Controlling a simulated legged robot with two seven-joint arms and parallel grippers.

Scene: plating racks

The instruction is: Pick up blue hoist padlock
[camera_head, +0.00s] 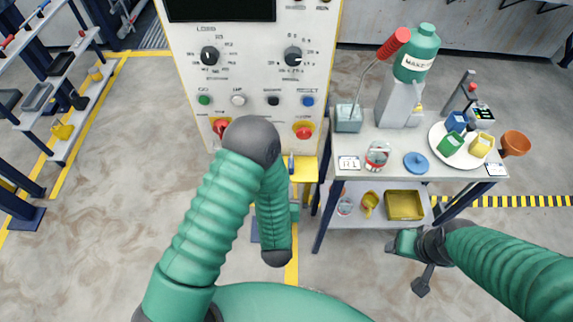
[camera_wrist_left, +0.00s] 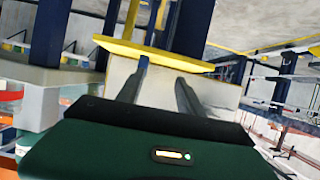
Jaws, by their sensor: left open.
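A small blue block-like item (camera_head: 457,122), possibly the blue padlock, sits on a round white plate (camera_head: 438,138) at the right of the table. A green one (camera_head: 451,144) and a yellow one (camera_head: 482,145) share the plate. The image is too small to confirm a shackle. My left gripper (camera_wrist_left: 162,72) is open, its two fingers apart before a pale panel under a yellow edge; no padlock shows between them. In the head view my left forearm largely hides this gripper. My right gripper (camera_head: 408,265) hangs by the table's front right, below the plate; its finger opening is unclear.
A control cabinet (camera_head: 255,85) with a yellow ledge (camera_head: 304,168) stands in front. The table (camera_head: 395,171) also holds a green-topped bottle (camera_head: 416,52), a red-handled tool (camera_head: 393,43), a jar (camera_head: 377,157) and a blue disc (camera_head: 417,162). A yellow tray (camera_head: 404,205) sits below.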

